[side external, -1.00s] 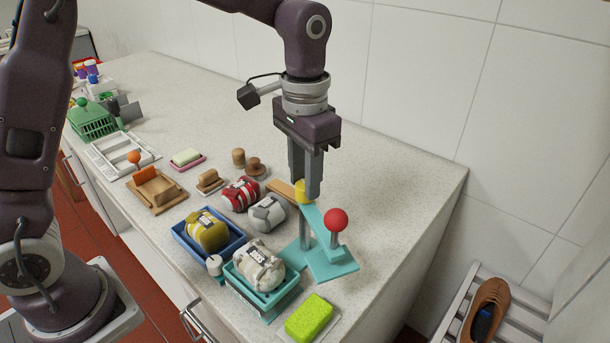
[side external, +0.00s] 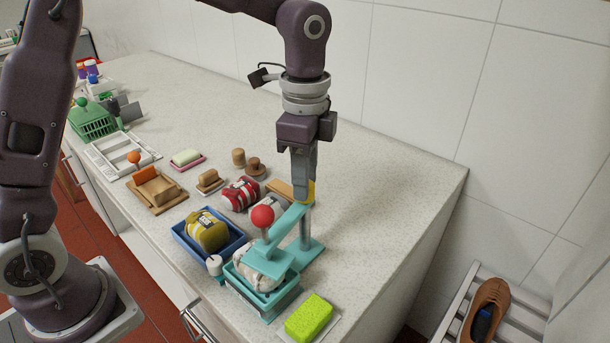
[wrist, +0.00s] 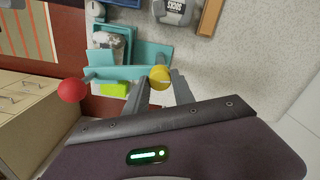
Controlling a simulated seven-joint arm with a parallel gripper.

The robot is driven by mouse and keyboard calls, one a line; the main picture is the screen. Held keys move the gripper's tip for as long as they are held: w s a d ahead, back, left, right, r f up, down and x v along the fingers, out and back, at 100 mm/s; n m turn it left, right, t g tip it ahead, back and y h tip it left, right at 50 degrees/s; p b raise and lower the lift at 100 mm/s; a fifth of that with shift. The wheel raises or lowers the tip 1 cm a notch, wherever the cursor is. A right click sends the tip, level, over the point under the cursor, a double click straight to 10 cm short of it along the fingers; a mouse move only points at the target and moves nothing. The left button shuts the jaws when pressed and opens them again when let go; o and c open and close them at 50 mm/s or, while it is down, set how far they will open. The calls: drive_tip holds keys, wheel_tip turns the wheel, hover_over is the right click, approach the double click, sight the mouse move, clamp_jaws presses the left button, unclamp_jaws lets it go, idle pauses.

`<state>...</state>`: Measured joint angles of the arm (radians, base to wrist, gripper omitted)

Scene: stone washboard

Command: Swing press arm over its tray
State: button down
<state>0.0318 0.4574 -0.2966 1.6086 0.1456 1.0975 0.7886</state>
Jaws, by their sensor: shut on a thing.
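The teal press arm (side external: 285,228) has a red ball knob (side external: 263,215) at its free end and a yellow knob (side external: 311,190) near its post (side external: 306,232). In the side view its end lies across the teal tray (side external: 272,303), partly hiding the white bundle (side external: 246,272). In the wrist view the press arm (wrist: 120,73) runs left to the red knob (wrist: 71,90), with the white bundle (wrist: 106,40) beside it. My gripper (side external: 303,200) points down, shut on the yellow knob, which also shows between my fingers in the wrist view (wrist: 160,77).
A blue tray (side external: 232,250) with a yellow bundle stands left of the teal tray. Red and grey bundles (side external: 240,194) lie behind. A green sponge (side external: 308,317) lies at the counter's front edge. The counter at right (side external: 385,205) is clear.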

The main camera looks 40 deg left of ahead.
drive_tip(key=shift+m, duration=1.1)
drive_tip(key=c, duration=1.1)
unclamp_jaws()
drive_tip(key=shift+o, duration=0.2)
drive_tip(key=shift+r, duration=0.1)
